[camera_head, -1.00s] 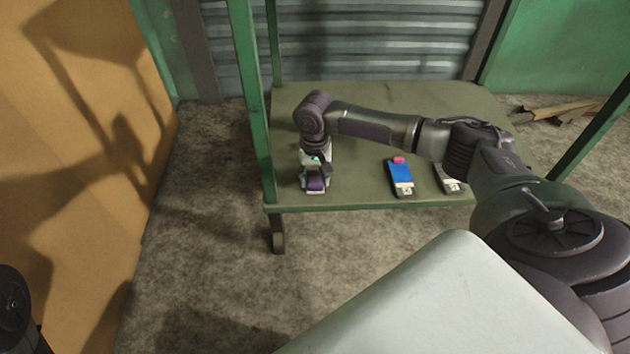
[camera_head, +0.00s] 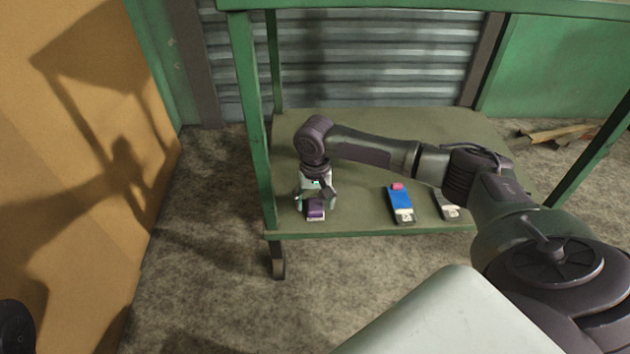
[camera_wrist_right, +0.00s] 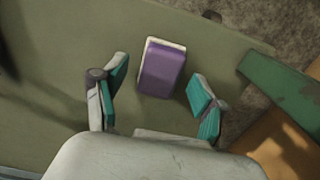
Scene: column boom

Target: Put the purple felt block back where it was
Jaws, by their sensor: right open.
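The purple felt block (camera_head: 316,208) rests on the green shelf near its front left corner, with a pale edge showing. My right gripper (camera_head: 316,202) is right above and behind it in the head view. In the right wrist view the purple felt block (camera_wrist_right: 162,68) lies just beyond the fingertips, in the space ahead of the two teal-padded fingers. The right gripper (camera_wrist_right: 158,85) is open and its fingers are apart from the block. My left gripper is not seen in these views.
The green shelf (camera_head: 360,215) also holds a blue block (camera_head: 399,199) with a pink piece on it, and a grey-and-white block (camera_head: 446,205) partly behind my arm. A green post (camera_head: 255,150) stands at the shelf's left. A tan panel (camera_head: 80,150) is further left.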

